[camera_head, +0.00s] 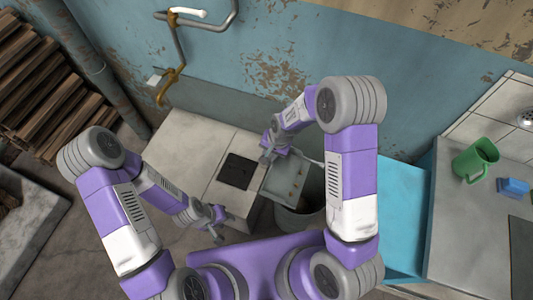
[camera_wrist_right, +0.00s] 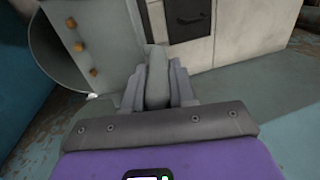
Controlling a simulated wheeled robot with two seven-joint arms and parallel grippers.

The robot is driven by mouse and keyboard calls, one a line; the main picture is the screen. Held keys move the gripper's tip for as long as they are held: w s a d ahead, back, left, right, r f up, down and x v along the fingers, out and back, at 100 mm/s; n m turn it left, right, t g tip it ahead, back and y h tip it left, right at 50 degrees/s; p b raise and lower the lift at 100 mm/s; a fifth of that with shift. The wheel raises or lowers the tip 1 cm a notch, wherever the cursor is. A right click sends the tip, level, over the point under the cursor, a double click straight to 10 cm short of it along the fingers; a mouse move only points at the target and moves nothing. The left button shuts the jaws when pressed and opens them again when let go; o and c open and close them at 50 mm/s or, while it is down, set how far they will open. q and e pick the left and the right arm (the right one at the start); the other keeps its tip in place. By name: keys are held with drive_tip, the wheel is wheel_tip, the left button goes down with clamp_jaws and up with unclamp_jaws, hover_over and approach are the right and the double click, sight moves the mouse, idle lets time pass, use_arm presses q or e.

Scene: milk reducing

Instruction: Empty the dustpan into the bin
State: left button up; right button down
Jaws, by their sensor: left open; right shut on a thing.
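The dustpan (camera_head: 284,180) is a pale grey pan with a few small brown bits on it. It is partly over the mouth of the grey round bin (camera_head: 299,221), and its tilt is hard to judge. My right gripper (camera_head: 269,154) is shut on its handle (camera_wrist_right: 157,78). In the right wrist view the pan (camera_wrist_right: 108,35) still carries several brown bits, with the bin (camera_wrist_right: 58,68) behind and below it. The bin's inside is mostly hidden by the pan and my right arm. My left gripper (camera_head: 217,223) is open and empty, left of the bin.
A pale stove-like block (camera_head: 205,158) with a dark plate (camera_head: 237,171) stands left of the bin. A blue cabinet (camera_head: 402,215) and a counter with a green mug (camera_head: 475,160) and a blue object (camera_head: 513,187) are at right. Stacked wood (camera_head: 35,85) is at far left.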

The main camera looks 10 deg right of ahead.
drive_tip(key=s+d+r+t+y+b, duration=0.2)
drive_tip(key=s+d+r+y+b, duration=0.2)
drive_tip(key=d+b, duration=0.2)
drive_tip(key=shift+s+d, duration=0.2)
drive_tip(key=shift+d, duration=0.3)
idle(0.5)
drive_tip(key=shift+f, duration=0.1)
idle(1.0)
